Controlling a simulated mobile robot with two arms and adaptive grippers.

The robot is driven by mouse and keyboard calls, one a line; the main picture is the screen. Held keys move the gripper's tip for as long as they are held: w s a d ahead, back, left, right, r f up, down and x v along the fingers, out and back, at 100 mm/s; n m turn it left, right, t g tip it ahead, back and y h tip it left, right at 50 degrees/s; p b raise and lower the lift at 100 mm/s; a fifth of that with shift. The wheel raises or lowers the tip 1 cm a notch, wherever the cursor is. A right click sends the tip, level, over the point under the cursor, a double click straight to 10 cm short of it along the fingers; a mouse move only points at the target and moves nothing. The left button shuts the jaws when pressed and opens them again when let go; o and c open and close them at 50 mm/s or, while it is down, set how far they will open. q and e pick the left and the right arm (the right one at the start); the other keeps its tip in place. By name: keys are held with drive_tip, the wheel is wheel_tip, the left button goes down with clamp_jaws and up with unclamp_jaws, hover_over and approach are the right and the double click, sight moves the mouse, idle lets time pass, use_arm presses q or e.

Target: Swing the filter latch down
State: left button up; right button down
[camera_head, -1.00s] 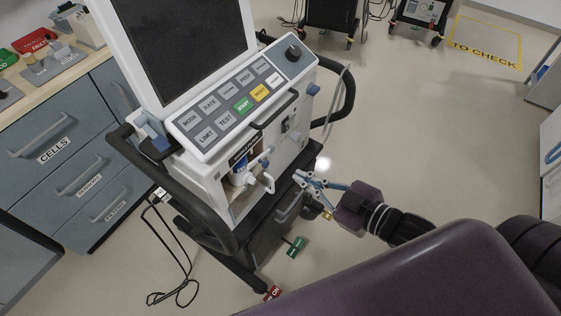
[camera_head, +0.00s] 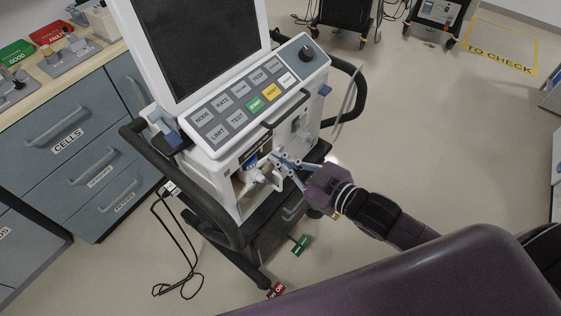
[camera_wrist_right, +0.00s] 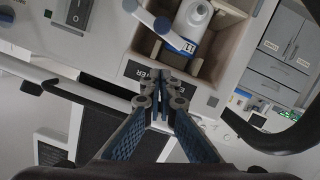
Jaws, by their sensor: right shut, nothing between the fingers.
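The ventilator (camera_head: 225,150) stands in the middle of the head view, with an open bay (camera_wrist_right: 207,66) low on its front. A white cylinder with a blue label (camera_wrist_right: 190,28) sits in the bay; it shows small in the head view (camera_head: 258,176). A white lever with a blue end (camera_wrist_right: 160,22), which looks like the filter latch, lies at the bay's edge in the wrist view. My right gripper (camera_head: 277,159) is shut and empty in front of the bay. In the wrist view its fingertips (camera_wrist_right: 160,84) partly cover a dark label (camera_wrist_right: 138,71) beside the bay, apart from the lever.
A black push rail (camera_head: 200,190) wraps the ventilator's side. A counter with drawers (camera_head: 75,140) stands at the left. A black cable (camera_head: 175,250) lies on the floor. Green (camera_head: 301,245) and red (camera_head: 276,290) pedals are low at the cart's base. Floor at the right is open.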

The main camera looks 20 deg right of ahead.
sight(266, 158)
drive_tip(key=shift+w+d+f, duration=0.1)
drive_tip(key=shift+w+f, duration=0.15)
drive_tip(key=shift+f, duration=0.4)
drive_tip(key=shift+w+d+f, duration=0.1)
drive_tip(key=shift+w+f, duration=0.2)
drive_tip(key=shift+f, duration=0.4)
drive_tip(key=shift+w+d+f, duration=0.1)
drive_tip(key=shift+w+f, duration=0.15)
drive_tip(key=shift+f, duration=0.4)
drive_tip(key=shift+s+a+f+n, duration=0.15)
drive_tip(key=shift+a+f+n, duration=0.1)
drive_tip(key=shift+f+n, duration=0.2)
drive_tip(key=shift+s+a+f+n+t+h, duration=0.2)
drive_tip(key=shift+f+n+t+h, duration=0.1)
drive_tip(key=shift+f+n, duration=0.45)
drive_tip(key=shift+r, duration=0.2)
